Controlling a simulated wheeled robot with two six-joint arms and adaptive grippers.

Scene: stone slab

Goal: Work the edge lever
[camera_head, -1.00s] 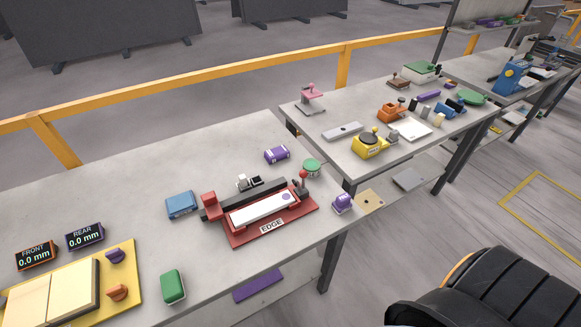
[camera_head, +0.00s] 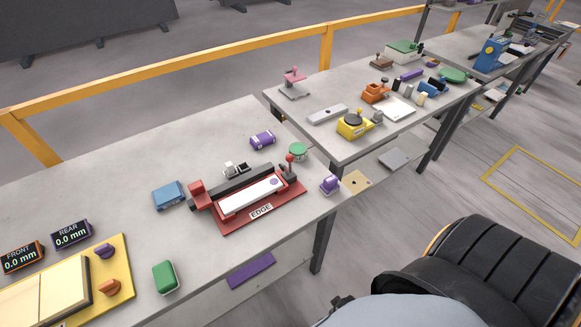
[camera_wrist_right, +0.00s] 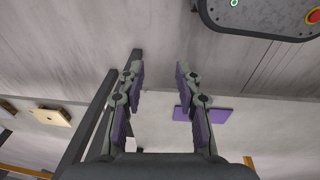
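The red edge fixture (camera_head: 229,225) labelled EDGE lies on the near stone table in the head view. A white bar rests in it in front of a dark rail. Its lever (camera_head: 290,164), with a red knob, stands at the fixture's right end. My right gripper (camera_wrist_right: 157,70) shows in the right wrist view with its two fingers apart and nothing between them. It hangs over floor and a shelf, away from the fixture. Neither gripper shows in the head view, so my left gripper is out of sight.
Around the fixture are a blue block (camera_head: 169,195), a green block (camera_head: 166,277), purple blocks (camera_head: 262,140) (camera_head: 330,185) and a green round piece (camera_head: 298,151). A yellow board (camera_head: 122,262) and two 0.0 mm displays (camera_head: 71,235) sit at left. A second table (camera_head: 305,133) stands behind.

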